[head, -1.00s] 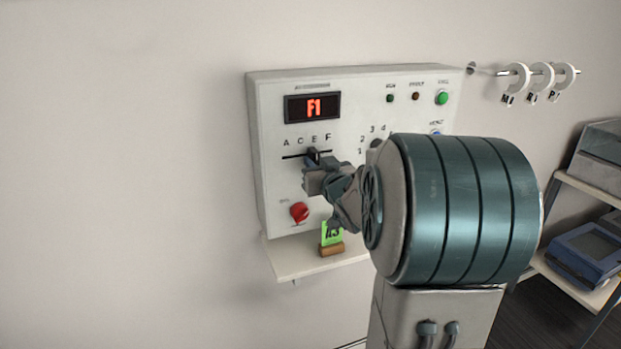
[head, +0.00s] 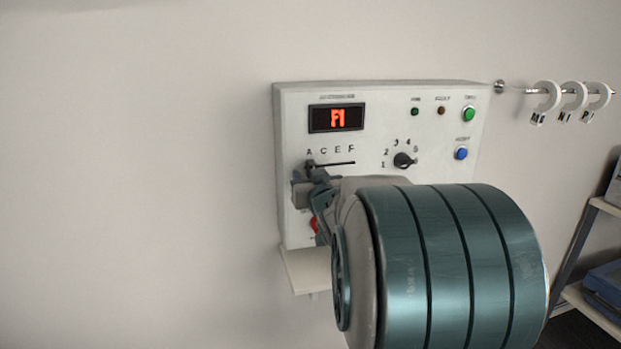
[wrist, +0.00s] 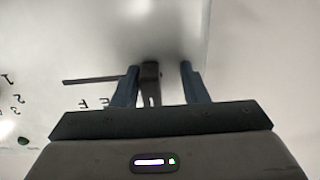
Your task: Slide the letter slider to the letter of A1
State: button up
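The letter slider's dark knob (head: 310,166) sits at the left end of its slot on the white panel (head: 384,122), below the letter A. The red display (head: 336,118) is blurred; it ends in 1, and its first letter looks like A or F. My gripper (head: 308,184) is at the knob. In the wrist view, my gripper (wrist: 160,86) has its two fingers apart, with the knob (wrist: 150,72) between them, close to or touching the left finger; the right finger is clear of it. My arm hides the panel's lower part.
A number dial (head: 403,160), a green button (head: 468,114) and a blue button (head: 461,153) are on the panel's right side. A red knob (head: 314,226) is partly hidden by my gripper. Rings (head: 573,96) hang on a rail to the right. The wall at left is clear.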

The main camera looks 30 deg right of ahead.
jog(key=shift+s+d, duration=0.1)
jog(key=shift+d, duration=0.15)
jog(key=v, duration=1.3)
jog(key=shift+s+a, duration=0.15)
jog(key=shift+s, duration=0.2)
jog(key=s+a+f+g, duration=0.4)
jog(key=a+f+g, duration=0.3)
jog(key=f+g, duration=0.3)
jog(key=s+a+f+n+g+y+p, duration=0.1)
jog(key=s+a+f+g+y, duration=0.3)
jog(key=s+a, duration=0.5)
notch_tip(320, 180, down, 2)
jog(key=shift+s+a+f+n+g, duration=0.2)
jog(key=shift+s+a+n+g, duration=0.2)
jog(key=shift+n, duration=0.3)
